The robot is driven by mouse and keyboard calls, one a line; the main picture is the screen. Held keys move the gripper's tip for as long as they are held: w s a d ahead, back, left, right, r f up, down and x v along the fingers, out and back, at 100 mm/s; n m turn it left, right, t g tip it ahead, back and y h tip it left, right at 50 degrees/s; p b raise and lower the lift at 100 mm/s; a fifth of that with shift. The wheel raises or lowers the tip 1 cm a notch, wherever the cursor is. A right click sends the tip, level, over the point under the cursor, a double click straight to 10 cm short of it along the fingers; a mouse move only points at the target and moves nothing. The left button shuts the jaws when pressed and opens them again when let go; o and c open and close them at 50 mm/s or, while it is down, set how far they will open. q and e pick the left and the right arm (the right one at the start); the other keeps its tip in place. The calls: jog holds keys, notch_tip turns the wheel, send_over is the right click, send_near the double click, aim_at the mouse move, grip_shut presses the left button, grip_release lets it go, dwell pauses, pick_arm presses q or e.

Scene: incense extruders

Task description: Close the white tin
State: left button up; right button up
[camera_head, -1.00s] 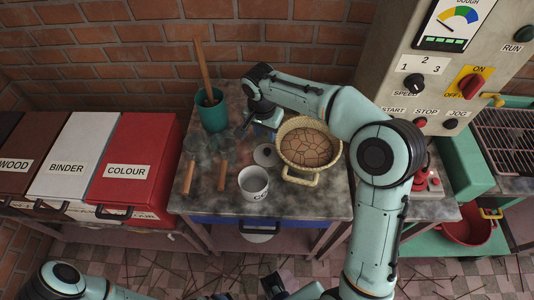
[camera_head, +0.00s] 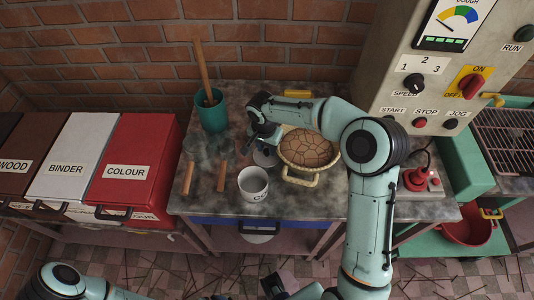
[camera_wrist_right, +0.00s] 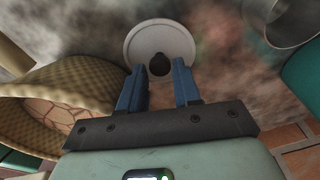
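The white tin (camera_head: 253,185) stands open and upright on the table, with dark lettering on its side. Its white round lid (camera_head: 265,157) lies flat on the table just behind it. In the right wrist view the lid (camera_wrist_right: 143,40) shows a dark round knob (camera_wrist_right: 160,64). My right gripper (camera_head: 264,141) is above and just behind the lid. In the wrist view my right gripper (camera_wrist_right: 160,88) is open, its blue fingers either side of the line to the knob, with nothing between them.
A wicker basket (camera_head: 290,178) with a cracked brown mass stands right of the lid. A teal pot (camera_head: 212,115) with a wooden stick stands at the back left. Two wooden-handled tools (camera_head: 221,176) lie left of the tin. The table's front edge is close to the tin.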

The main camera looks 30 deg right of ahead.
aim_at(256, 154)
jog(key=shift+d+f, duration=0.1)
jog(key=shift+f, duration=0.6)
grip_shut()
jog(key=shift+r, duration=0.55)
jog(key=w+a, duration=0.2)
jog(key=a, duration=0.1)
jog(key=shift+a+b, duration=0.25)
jog(key=shift+b, duration=0.05)
notch_tip(256, 154, up, 14)
jog(key=p, duration=0.1)
